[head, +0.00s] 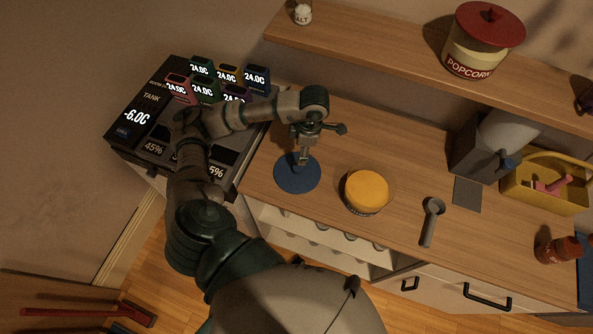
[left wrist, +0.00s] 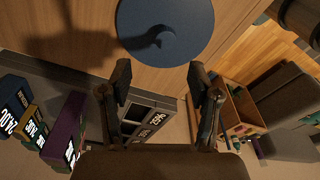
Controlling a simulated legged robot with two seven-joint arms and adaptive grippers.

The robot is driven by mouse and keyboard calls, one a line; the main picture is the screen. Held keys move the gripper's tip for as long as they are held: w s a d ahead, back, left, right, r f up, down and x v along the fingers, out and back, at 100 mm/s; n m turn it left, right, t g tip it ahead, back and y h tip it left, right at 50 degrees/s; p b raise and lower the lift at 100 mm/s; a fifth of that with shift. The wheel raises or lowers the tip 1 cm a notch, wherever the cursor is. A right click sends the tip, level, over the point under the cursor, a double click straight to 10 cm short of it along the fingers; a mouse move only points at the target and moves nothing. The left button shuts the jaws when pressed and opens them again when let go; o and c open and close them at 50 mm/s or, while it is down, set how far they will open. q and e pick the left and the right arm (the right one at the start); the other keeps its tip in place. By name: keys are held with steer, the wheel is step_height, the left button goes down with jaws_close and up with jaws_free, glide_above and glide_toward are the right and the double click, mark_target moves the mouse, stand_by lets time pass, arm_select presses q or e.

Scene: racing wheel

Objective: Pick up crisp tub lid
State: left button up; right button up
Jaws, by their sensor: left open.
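A flat, round blue disc (head: 290,181) lies on the wooden counter below my left gripper (head: 304,160). It may be the crisp tub lid, but I cannot tell for sure. A round tub with a yellow top (head: 367,188) stands to its right on the counter. In the left wrist view, the blue disc (left wrist: 178,18) is at the top, partly cut off by the frame, with a shadow on it. My left gripper (left wrist: 158,75) is open and empty, its two fingers apart and short of the disc in that view. My right gripper is not in view.
A grey scoop-like tool (head: 430,222) lies right of the yellow-topped tub. A dark machine with displays (head: 138,117) is left of the counter. A shelf (head: 380,48) with a popcorn tub (head: 470,58) runs behind.

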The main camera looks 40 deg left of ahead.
arm_select(q)
glide_above(298, 167)
steer(key=w, duration=0.1)
steer(key=f, duration=0.4)
steer(key=shift+d, duration=0.35)
steer(key=shift+s+f+p, duration=0.15)
steer(key=shift+f+p, duration=0.15)
steer(key=shift+f, duration=0.3)
steer(key=f, duration=0.3)
steer(key=s+a+f, duration=0.1)
steer(key=shift+f+p, duration=0.25)
steer(key=shift+p, duration=0.15)
steer(key=shift+w+a+f, duration=0.1)
steer(key=shift+f, duration=0.05)
steer(key=shift+c, duration=0.2)
steer(key=shift+d, duration=0.2)
steer(key=c, duration=0.4)
steer(key=shift+d, duration=0.1)
jaws_close()
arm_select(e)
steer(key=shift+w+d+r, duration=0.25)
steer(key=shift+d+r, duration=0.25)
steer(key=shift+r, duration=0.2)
